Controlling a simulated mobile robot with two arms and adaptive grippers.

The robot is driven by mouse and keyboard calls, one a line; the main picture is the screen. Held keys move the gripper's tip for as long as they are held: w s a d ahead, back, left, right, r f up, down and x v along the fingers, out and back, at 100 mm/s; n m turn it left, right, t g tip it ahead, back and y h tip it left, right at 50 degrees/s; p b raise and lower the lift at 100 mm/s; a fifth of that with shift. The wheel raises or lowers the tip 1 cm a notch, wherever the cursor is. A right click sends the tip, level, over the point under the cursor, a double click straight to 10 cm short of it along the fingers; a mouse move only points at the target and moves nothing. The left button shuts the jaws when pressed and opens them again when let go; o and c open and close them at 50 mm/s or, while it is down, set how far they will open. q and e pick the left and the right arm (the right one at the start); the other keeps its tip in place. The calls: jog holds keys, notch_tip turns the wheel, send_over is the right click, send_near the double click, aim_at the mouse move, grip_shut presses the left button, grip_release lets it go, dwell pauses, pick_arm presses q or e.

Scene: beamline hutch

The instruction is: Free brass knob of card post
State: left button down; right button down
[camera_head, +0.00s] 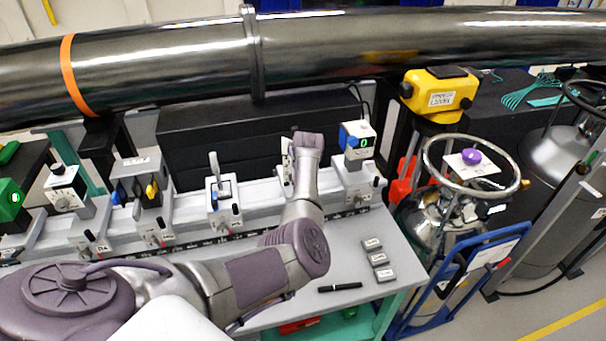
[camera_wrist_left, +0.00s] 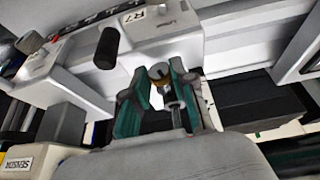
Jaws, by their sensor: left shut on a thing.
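The brass knob (camera_wrist_left: 158,73) shows in the left wrist view as a small dark-gold piece between green finger pads, in front of a grey carrier (camera_wrist_left: 172,38). My left gripper (camera_wrist_left: 160,88) is shut on it. A metal rod runs down from the knob area between the fingers. In the head view my left arm covers the knob and the gripper. Only a narrow pale strip of the card post (camera_head: 287,163) shows beside my wrist, over the rail. Its card cannot be made out. My right gripper is in neither view.
A large steel pipe (camera_head: 330,50) crosses above. Small grey blocks (camera_head: 378,259) and a black pen (camera_head: 340,287) lie on the table front.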

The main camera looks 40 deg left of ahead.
pick_arm(q)
jog(key=shift+s+a+n+t+h+p, duration=0.15)
jog(key=shift+t+h+p, duration=0.1)
jog(key=shift+t+h, duration=0.25)
jog(key=shift+a+n+t+h+p, duration=0.1)
jog(key=shift+n+t+h+p, duration=0.15)
jog(key=shift+t, duration=0.35)
jog(key=shift+h, duration=0.25)
jog(key=c, duration=0.9)
grip_release()
jog(key=shift+c, duration=0.2)
jog(key=v, duration=1.2)
jog(key=shift+s+d, duration=0.1)
